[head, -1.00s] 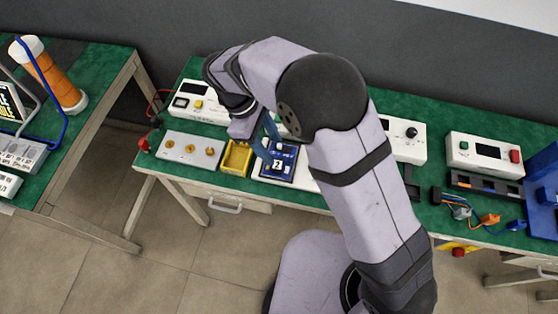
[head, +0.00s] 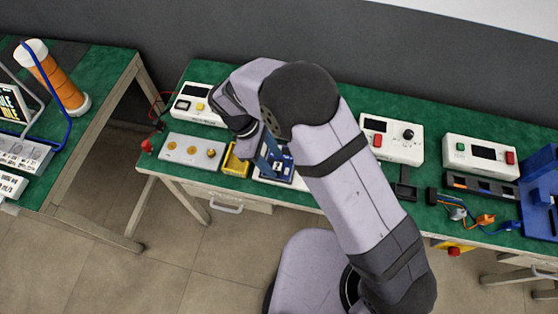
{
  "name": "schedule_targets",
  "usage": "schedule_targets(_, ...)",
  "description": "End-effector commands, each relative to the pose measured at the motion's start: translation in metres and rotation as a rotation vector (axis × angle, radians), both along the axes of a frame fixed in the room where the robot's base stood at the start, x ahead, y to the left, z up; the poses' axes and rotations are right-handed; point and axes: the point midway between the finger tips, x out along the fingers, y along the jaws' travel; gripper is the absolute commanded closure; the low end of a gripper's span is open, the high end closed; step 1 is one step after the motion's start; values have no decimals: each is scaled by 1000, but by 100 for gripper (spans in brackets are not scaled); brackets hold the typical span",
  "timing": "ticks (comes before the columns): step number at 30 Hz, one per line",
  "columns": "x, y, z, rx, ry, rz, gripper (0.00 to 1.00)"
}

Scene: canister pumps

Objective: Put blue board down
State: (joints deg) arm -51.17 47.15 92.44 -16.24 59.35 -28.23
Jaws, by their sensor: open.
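The blue board (head: 284,167), with small pale parts on it, lies on a white base at the front edge of the green bench. My arm covers part of it. My gripper (head: 268,158) has blue fingers and is at the board's left side, pointing down. The gripper is open; its far finger is hidden and I cannot tell whether it touches the board.
A yellow tray (head: 236,160) stands just left of the board, beside a white plate with brass knobs (head: 190,150). White instrument boxes (head: 392,139) line the back. A blue stand (head: 541,190) and loose cables are at the right.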

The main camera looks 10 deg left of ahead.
Motion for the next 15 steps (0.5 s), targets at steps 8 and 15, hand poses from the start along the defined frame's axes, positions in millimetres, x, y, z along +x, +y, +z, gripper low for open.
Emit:
schedule_targets(8, 0, -8, -19, 1, 1, -1, 55)
schedule_targets(15, 0, -8, -20, 1, 0, -1, 62)
